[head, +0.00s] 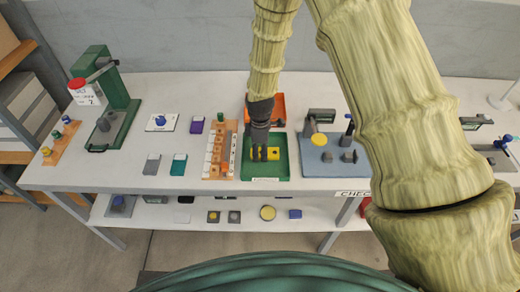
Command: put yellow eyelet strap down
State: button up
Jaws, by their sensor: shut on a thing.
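The yellow eyelet strap (270,154) is a small yellow piece with dark spots, low over the green tray (282,172). My gripper (264,154) points down over that tray and is shut on the strap. The dark fingers cover part of the strap. I cannot tell whether the strap touches the tray floor.
An orange bin (279,105) stands behind the tray. A wooden rack of small pieces (219,168) is close on its left, and a blue-grey fixture board (318,167) on its right. A green press (116,85) stands at the left. Bare bench lies in front of the press.

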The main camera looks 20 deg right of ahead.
aim_at(260, 153)
jog(key=shift+s+f, duration=0.1)
jog(key=shift+f, duration=0.25)
jog(key=shift+f, duration=0.15)
jog(key=o, duration=1)
jog(key=shift+r+b, duration=2.2)
jog(key=shift+r, duration=3.95)
